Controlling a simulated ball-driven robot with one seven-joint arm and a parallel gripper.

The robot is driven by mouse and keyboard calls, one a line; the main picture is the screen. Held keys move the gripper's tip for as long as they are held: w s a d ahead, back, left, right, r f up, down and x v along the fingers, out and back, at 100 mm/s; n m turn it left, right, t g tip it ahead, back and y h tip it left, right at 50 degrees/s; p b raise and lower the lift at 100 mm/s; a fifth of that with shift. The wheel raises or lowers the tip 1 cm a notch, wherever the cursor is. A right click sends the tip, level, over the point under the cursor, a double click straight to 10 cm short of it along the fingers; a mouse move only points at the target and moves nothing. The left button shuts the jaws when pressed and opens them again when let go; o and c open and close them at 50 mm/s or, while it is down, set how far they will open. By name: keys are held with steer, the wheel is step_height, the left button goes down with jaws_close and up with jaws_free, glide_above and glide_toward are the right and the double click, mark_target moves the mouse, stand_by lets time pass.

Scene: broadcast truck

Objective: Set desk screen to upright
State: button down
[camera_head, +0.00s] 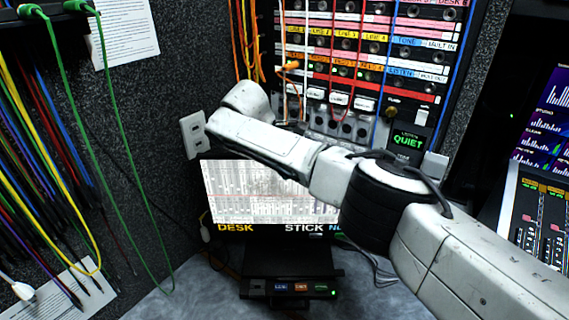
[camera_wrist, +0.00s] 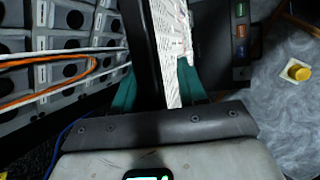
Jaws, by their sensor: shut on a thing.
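The desk screen (camera_head: 258,192) stands low in the middle of the head view, with a bright face of grey mixer strips and the words "DESK" and "STICK" along its bottom. My arm crosses in front of its upper right part. In the wrist view the screen is seen edge-on, with its dark casing and pale lit face (camera_wrist: 172,45). My gripper (camera_wrist: 157,88) has its two teal fingers on either side of the screen's edge and is shut on it. The fingers cannot be made out in the head view. The screen's exact tilt is hard to tell.
A black unit with lit buttons (camera_head: 291,287) sits below the screen on the grey surface. A patch panel (camera_head: 365,60) with cables rises behind. Coloured cables (camera_head: 60,170) hang at left, and another lit console (camera_head: 540,180) is at right. A yellow knob (camera_wrist: 299,70) shows in the wrist view.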

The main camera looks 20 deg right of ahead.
steer(key=c, duration=1)
jaws_free()
steer(key=shift+w+f, duration=0.1)
steer(key=shift+f, duration=0.05)
steer(key=b+v, duration=0.1)
steer(key=v, duration=0.9)
steer(key=shift+a+r, duration=0.15)
steer(key=shift+r, duration=0.2)
